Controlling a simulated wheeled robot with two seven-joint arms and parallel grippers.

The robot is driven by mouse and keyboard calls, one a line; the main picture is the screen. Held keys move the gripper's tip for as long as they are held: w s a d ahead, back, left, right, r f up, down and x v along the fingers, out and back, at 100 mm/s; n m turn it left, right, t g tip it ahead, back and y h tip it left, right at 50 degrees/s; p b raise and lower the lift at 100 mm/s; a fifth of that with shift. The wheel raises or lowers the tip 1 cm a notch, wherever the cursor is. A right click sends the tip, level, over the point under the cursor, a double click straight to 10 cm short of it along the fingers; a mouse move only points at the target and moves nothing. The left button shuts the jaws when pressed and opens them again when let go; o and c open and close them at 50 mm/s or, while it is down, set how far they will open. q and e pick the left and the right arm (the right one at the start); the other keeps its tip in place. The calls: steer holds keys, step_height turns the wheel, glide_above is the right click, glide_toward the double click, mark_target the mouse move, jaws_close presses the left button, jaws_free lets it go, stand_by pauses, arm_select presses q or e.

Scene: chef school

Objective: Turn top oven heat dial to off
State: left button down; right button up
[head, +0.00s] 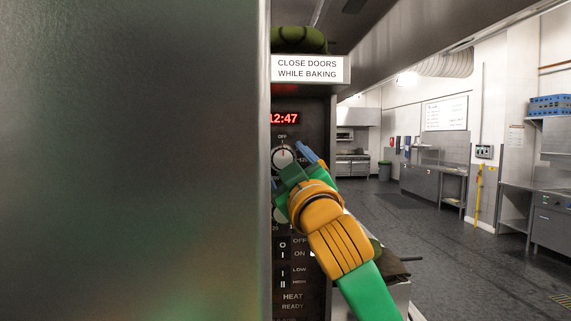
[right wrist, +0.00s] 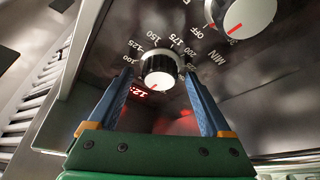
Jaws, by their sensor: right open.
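The top heat dial (head: 282,156) is a round white-faced knob on the dark oven panel, below the red 12:47 display. In the head view its red mark appears to point up toward the OFF label. In the right wrist view the dial (right wrist: 160,68) shows with temperature numbers around it. My right gripper (head: 298,156) is open at the panel. In the right wrist view its blue fingers (right wrist: 158,77) are on either side of the dial, with gaps visible; I cannot tell the exact depth. My left gripper is not in view.
A second dial (right wrist: 248,14) is at the upper right of the right wrist view. A large metal surface (head: 130,160), perhaps a door, fills the left of the head view. Rocker switches (head: 283,249) are lower on the panel. Open floor (head: 430,240) lies to the right.

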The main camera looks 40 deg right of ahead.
steer(key=b+v, duration=0.4)
steer(key=v, duration=0.3)
